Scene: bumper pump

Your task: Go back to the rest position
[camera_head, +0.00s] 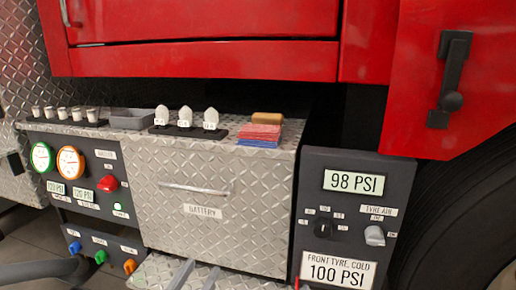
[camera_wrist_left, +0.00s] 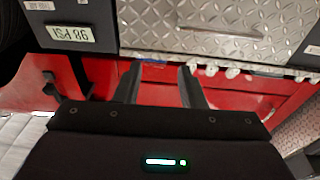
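The gripper is clear of the battery box (camera_head: 260,215) and the panels, touching nothing that I can see. My right gripper is not in view.
The tyre panel (camera_head: 345,160) reads 98 PSI. A gauge panel (camera_head: 85,145) with knobs stands at left. White caps (camera_head: 185,116), a grey tray (camera_head: 131,118) and stacked coloured cards (camera_head: 259,135) are on the shelf. A red door (camera_head: 200,20) hangs above; a tyre (camera_head: 460,220) is at right.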

